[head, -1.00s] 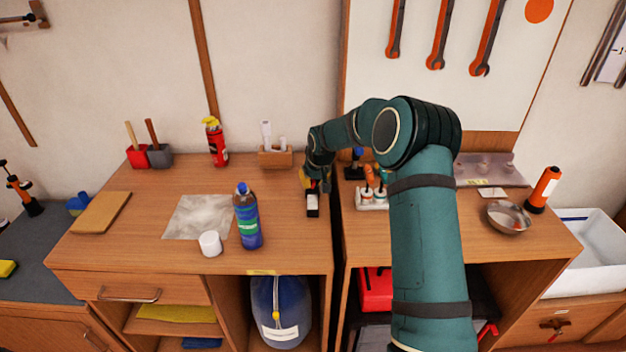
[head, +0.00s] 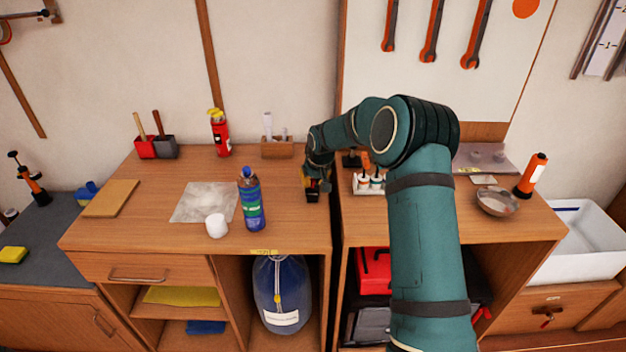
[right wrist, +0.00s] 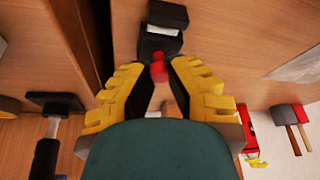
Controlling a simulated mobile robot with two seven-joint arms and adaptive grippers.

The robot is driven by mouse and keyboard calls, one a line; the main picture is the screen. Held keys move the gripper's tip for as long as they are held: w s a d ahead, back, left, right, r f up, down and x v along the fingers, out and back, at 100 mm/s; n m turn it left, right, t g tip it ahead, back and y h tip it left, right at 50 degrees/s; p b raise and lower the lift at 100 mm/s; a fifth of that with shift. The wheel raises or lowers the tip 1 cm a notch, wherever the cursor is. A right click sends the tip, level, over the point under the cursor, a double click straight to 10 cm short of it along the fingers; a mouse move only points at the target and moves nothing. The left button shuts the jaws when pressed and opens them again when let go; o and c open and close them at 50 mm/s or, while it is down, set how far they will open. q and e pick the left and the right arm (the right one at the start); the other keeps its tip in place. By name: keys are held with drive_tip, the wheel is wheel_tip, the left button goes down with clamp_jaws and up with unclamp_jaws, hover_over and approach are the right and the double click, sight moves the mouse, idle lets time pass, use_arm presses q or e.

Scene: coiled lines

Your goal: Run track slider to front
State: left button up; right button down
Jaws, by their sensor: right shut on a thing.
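A black track block (head: 312,198) lies on the wooden bench near its right edge, beside the gap between the benches. A small red slider (right wrist: 158,70) stands between the fingertips. My right gripper (head: 316,185) is low over the block and shut on the red slider; its yellow-and-black fingers (right wrist: 159,72) converge there in the wrist view. The fingers hide most of the track. My left gripper is not in view.
A wooden holder (head: 277,149) stands behind. A white rack with orange-handled tools (head: 369,184) is close on the right. The bench front near the block is clear.

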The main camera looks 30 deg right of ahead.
drive_tip(key=c, duration=0.8)
unclamp_jaws()
drive_tip(key=shift+f, duration=0.15)
drive_tip(key=shift+r, duration=0.2)
drive_tip(key=v, duration=1.1)
drive_tip(key=shift+s+r, duration=0.15)
drive_tip(key=shift+r, duration=0.2)
